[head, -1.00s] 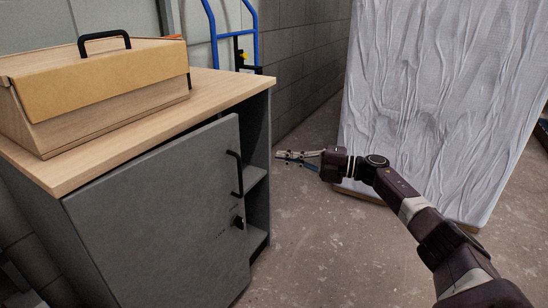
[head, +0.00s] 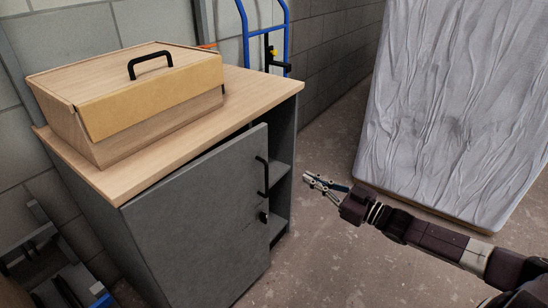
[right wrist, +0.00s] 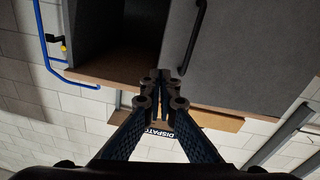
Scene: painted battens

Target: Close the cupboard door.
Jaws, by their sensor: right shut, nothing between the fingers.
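The grey cupboard door (head: 205,225) stands partly open in the head view, with its black handle (head: 262,176) and a small black lock below it near the free edge. The cupboard's shelves show in the gap to the right of that edge. My right gripper (head: 308,180) is shut and empty, to the right of the handle and apart from the cupboard. In the right wrist view the closed fingertips (right wrist: 160,78) show in front of the cupboard opening, with the door (right wrist: 245,55) and its handle (right wrist: 193,35) to the right. My left gripper is not in view.
A wooden box (head: 150,100) with a black handle sits on the cupboard's wooden top (head: 265,90). A blue hand truck (head: 245,30) stands behind. A large wrapped white block (head: 450,110) stands at the right. The floor between is clear.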

